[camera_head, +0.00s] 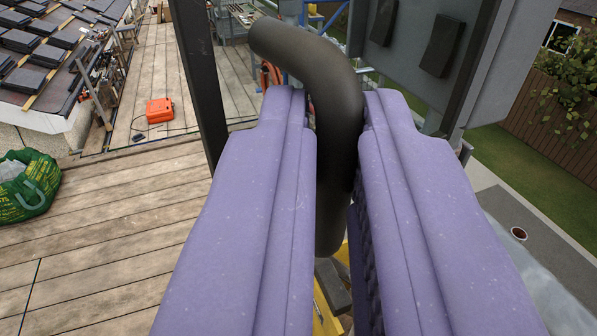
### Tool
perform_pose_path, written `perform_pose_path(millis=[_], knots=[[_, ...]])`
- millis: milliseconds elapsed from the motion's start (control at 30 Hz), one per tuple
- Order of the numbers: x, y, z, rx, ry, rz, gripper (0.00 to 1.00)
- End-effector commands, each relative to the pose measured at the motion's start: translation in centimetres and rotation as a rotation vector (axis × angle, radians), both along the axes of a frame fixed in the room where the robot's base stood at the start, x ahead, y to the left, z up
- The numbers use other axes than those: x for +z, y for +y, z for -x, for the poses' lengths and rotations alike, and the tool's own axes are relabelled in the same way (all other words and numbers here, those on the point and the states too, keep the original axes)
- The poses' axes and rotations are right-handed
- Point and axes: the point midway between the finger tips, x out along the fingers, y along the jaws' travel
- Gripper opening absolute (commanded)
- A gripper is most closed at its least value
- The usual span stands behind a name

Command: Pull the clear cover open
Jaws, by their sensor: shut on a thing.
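My gripper (336,125) fills the middle of the camera_head view with its two purple padded fingers. They are closed on a dark, thick, bent handle (338,150). The handle runs up between the fingers and curves away to the upper left. Its lower end shows between the pads. A dark upright bar (198,75) stands to the left of the handle. I cannot clearly make out the clear cover or its edges, nor where the handle is fixed.
A grey cabinet-like panel (512,50) with dark blocks stands at the upper right. Wooden decking (110,225) spreads left, with a green bag (28,185) and an orange case (159,110) on it. Roof tiles (45,55) lie at the upper left. Grass and a fence lie right.

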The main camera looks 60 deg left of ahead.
Motion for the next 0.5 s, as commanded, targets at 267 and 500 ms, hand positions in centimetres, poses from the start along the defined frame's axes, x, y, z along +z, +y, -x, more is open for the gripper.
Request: perform_pose_path(millis=[267,500], knots=[[0.74,-0.08,-0.01,-0.009,-0.009,-0.018,0.2],[0.75,-0.05,0.04,-0.007,-0.011,-0.018,0.38]])
